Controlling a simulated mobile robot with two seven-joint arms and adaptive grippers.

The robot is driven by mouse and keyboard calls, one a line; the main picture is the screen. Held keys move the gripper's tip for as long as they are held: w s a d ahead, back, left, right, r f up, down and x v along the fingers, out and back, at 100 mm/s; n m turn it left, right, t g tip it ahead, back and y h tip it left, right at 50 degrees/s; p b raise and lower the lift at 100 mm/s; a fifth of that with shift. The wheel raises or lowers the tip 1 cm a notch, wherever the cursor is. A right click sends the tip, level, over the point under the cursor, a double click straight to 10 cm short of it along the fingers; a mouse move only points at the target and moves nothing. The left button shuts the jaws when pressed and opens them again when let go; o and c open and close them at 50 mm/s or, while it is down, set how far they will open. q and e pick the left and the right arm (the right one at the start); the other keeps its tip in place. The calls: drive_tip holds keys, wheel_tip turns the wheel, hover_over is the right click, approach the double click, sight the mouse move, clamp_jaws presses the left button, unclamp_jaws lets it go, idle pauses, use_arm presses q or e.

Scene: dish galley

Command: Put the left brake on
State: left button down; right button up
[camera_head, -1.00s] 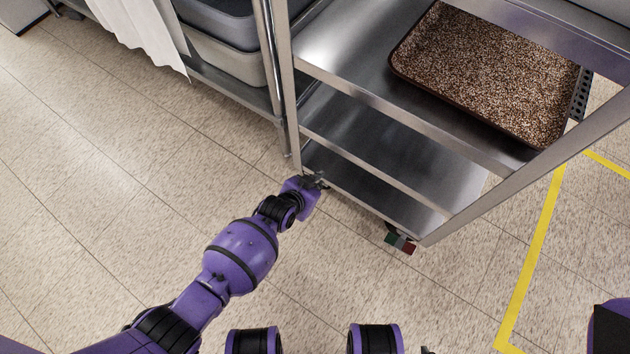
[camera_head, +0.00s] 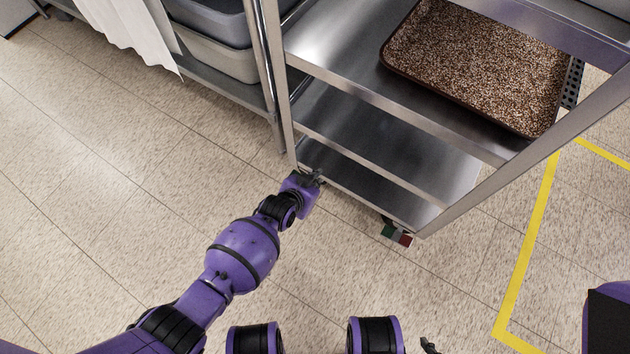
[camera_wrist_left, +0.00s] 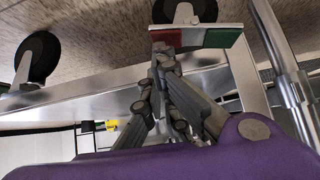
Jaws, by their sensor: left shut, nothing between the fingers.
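The steel rack cart (camera_head: 365,165) stands ahead. My left gripper (camera_head: 318,179) is low at its near left corner, fingers shut and empty. In the left wrist view the shut fingers (camera_wrist_left: 163,58) point at a brake pedal (camera_wrist_left: 196,38) with a red half and a green half, beside a dark caster wheel (camera_wrist_left: 185,10). The fingertips overlap the red half's edge; I cannot tell whether they touch it. In the head view my gripper hides this left pedal. Another red and green pedal (camera_head: 397,234) shows at the cart's near right corner. A small dark tip (camera_head: 430,345), possibly my right gripper, shows at the bottom edge.
A brown speckled tray (camera_head: 480,65) lies on a cart shelf. A steel shelf unit with grey tubs (camera_head: 215,50) and a white cloth (camera_head: 125,30) stands at the left. Yellow tape (camera_head: 530,240) marks the floor at right. The tiled floor at left is open.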

use_arm(q)
drive_tip(key=s+a+r+p, duration=0.2)
drive_tip(key=s+r+p, duration=0.5)
drive_tip(key=r, duration=0.3)
drive_tip(key=shift+s+r+p, duration=0.2)
drive_tip(key=shift+r+p, duration=0.1)
drive_tip(key=shift+p, duration=0.3)
use_arm(e)
wheel_tip(320, 180, up, 9)
drive_tip(key=w, duration=0.1)
drive_tip(key=shift+w+d+t, duration=0.2)
drive_tip(key=shift+w+t, duration=0.15)
drive_tip(key=shift+t, duration=0.05)
drive_tip(key=shift+s, duration=0.1)
